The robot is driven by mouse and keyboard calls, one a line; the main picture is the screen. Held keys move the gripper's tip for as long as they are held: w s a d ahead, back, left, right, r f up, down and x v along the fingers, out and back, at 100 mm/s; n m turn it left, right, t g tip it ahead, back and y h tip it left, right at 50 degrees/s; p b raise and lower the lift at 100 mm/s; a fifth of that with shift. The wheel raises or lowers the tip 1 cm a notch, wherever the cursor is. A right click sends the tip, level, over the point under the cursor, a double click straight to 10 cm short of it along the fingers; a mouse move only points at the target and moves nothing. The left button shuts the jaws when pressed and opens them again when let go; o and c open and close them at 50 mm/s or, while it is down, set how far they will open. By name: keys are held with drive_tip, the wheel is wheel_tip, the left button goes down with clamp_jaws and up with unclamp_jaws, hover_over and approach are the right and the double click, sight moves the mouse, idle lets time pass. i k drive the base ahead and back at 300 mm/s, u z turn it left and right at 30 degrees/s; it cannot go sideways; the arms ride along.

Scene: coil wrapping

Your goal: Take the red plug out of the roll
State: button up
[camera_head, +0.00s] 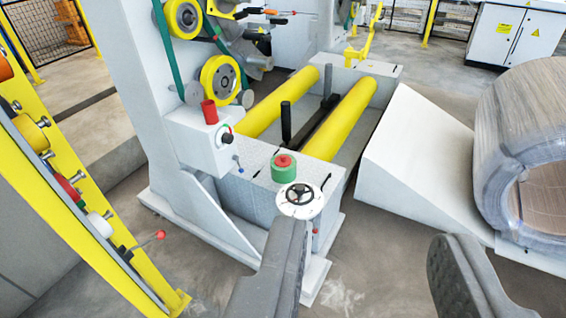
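A short green roll (284,174) stands on the grey front block of the wrapping machine. A red plug (283,160) sits in its top, with its upper part showing above the green. How deep it goes is hidden. My gripper (370,236) is open and empty, with its two dark grey fingers wide apart at the bottom of the view. The fingers are nearer the camera than the roll, and the left one reaches up just below a white disc (300,199) with black marks, in front of the roll.
A red cylinder (209,112) stands on the machine's control box (200,140). Two yellow rollers (340,118) lie behind the roll. A white ramp (420,165) and a large wrapped coil (520,150) are at the right. A yellow rack (60,215) stands at the left.

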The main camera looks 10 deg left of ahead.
sight(281, 161)
drive_tip(key=z, duration=0.5)
drive_tip(key=k, duration=1.2)
drive_tip(key=z, duration=0.75)
drive_tip(key=i, duration=3.95)
drive_tip(key=u, duration=0.6)
drive_tip(key=i, duration=1.25)
drive_tip(key=u, duration=1.25)
drive_tip(key=i, duration=0.95)
drive_tip(key=u, duration=1)
drive_tip(key=i, duration=0.5)
drive_tip(key=u, duration=0.25)
